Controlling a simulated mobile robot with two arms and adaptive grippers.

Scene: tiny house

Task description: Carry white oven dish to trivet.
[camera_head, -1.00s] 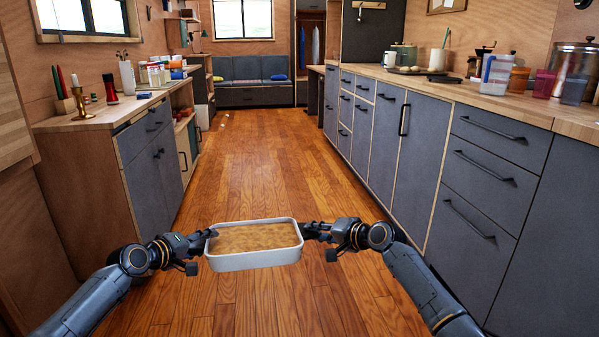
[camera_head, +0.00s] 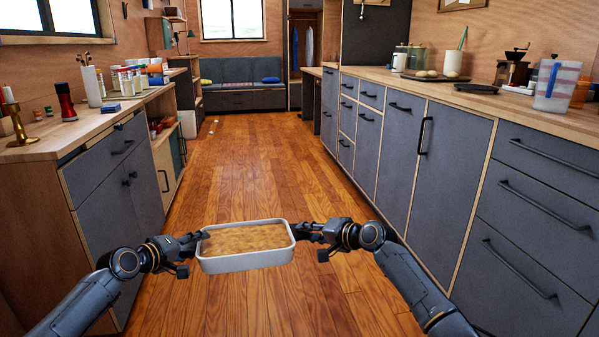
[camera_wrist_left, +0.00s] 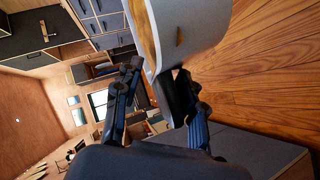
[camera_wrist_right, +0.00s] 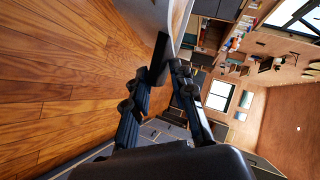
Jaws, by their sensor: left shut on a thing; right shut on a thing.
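The white oven dish (camera_head: 246,262) is filled with something golden brown and hangs level in the air over the wooden floor. My left gripper (camera_head: 201,238) is shut on its left end wall. My right gripper (camera_head: 298,231) is shut on its right end wall. In the left wrist view the fingers (camera_wrist_left: 158,85) pinch the rim of the dish (camera_wrist_left: 190,35). In the right wrist view the fingers (camera_wrist_right: 170,70) hold the other end of the dish (camera_wrist_right: 176,20). A flat dark round thing (camera_head: 477,88) lies on the right counter; I cannot tell whether it is the trivet.
Wooden floor (camera_head: 262,165) runs clear between the left cabinet (camera_head: 110,210) and the right counter (camera_head: 400,82). A measuring jug (camera_head: 556,88), a coffee grinder (camera_head: 513,68) and a board with round buns (camera_head: 428,75) stand on the right counter. A sofa (camera_head: 240,83) is at the far end.

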